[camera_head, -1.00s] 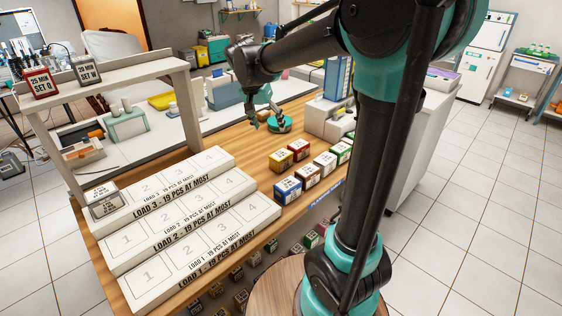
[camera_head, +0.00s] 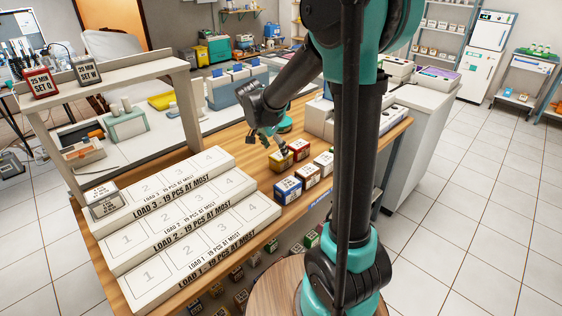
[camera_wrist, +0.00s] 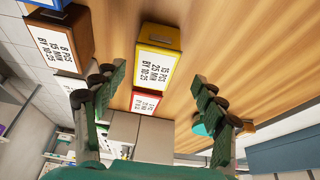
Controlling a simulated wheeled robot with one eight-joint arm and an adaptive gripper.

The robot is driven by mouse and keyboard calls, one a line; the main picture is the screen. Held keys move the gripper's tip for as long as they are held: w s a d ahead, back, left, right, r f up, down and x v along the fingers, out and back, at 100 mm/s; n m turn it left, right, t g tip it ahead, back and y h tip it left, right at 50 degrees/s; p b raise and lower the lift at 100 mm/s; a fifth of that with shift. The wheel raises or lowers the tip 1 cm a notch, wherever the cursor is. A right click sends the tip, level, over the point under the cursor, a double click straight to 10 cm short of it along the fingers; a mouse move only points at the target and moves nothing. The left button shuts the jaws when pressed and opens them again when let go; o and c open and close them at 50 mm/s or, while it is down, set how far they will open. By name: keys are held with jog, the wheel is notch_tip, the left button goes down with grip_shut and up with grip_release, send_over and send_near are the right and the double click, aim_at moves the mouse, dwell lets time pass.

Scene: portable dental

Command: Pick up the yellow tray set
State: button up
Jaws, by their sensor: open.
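The yellow tray set (camera_head: 281,161) is a small yellow box with a white label, standing on the wooden bench in the back-left of a group of boxes. It also shows in the wrist view (camera_wrist: 157,55), where its label reads 15 pcs, 25 min, by 10:25. My gripper (camera_head: 272,143) is open and empty, just behind and above the yellow box. In the wrist view my gripper's fingers (camera_wrist: 154,88) are spread on either side, with the yellow box ahead between them. I see no contact.
A red box (camera_head: 299,150) stands right behind the yellow one. A blue box (camera_head: 288,190) and a brown box (camera_head: 307,176) stand in front and to the right. White numbered loading trays (camera_head: 215,213) lie to the left.

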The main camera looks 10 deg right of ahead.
aim_at(279, 155)
jog(key=shift+s+x, duration=0.15)
jog(key=shift+x, duration=1.5)
jog(key=shift+s+x, duration=0.15)
jog(key=shift+x, duration=1.5)
jog(key=shift+d, duration=0.2)
jog(key=c, duration=1.4)
